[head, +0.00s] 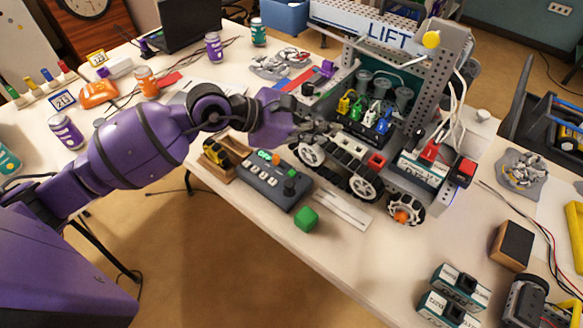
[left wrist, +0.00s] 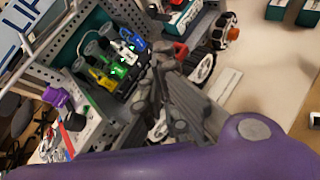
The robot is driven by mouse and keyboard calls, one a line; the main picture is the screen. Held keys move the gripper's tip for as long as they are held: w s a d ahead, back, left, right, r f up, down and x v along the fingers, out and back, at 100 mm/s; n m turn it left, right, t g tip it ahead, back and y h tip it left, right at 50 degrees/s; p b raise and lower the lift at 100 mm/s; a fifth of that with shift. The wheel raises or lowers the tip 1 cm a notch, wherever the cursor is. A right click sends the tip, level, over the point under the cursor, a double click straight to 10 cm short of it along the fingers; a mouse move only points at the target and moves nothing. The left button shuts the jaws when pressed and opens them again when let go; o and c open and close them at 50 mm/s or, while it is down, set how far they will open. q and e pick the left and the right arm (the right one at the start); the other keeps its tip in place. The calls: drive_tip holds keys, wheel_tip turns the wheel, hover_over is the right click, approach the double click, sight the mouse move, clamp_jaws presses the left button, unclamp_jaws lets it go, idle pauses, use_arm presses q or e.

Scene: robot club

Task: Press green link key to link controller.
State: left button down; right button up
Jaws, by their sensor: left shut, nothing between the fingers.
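The dark grey controller (head: 262,186) lies near the table's front edge, with a small lit green display, a row of pale keys, an orange knob and a dark stick. A green piece (head: 357,109) sits between yellow and blue ones on the wheeled robot; it also shows in the left wrist view (left wrist: 120,70). I cannot tell whether this is the link key. My left gripper (head: 325,129) is shut and empty, above the wheeled robot's near side, right of and beyond the controller. In the left wrist view its fingertips (left wrist: 165,62) are beside the coloured pieces, apparently apart from them. My right gripper is out of view.
The wheeled robot (head: 345,178) with its tall perforated LIFT frame (head: 437,85) stands close to my left gripper. A green cube (head: 306,218) lies at the front edge. A wooden tray (head: 217,168) is left of the controller.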

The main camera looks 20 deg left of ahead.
use_arm(q)
drive_tip(key=a+f+m+y, duration=0.3)
drive_tip(key=a+f, duration=0.2)
drive_tip(key=shift+a+m+g+y, duration=0.15)
drive_tip(key=shift+m+g+y, duration=0.15)
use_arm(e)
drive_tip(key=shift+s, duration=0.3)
use_arm(q)
drive_tip(key=shift+w+f, duration=0.1)
drive_tip(key=shift+f, duration=0.05)
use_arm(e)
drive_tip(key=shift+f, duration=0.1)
use_arm(q)
drive_tip(key=b, duration=0.4)
hover_over(292, 174)
drive_tip(key=d, duration=0.1)
drive_tip(key=f, duration=0.7)
drive_tip(key=shift+s+d+f, duration=0.2)
drive_tip(key=shift+s+f, duration=0.05)
drive_tip(key=shift+s, duration=0.1)
drive_tip(key=shift+f+b, duration=0.35)
drive_tip(key=shift+f, duration=0.25)
drive_tip(key=shift+w, duration=0.1)
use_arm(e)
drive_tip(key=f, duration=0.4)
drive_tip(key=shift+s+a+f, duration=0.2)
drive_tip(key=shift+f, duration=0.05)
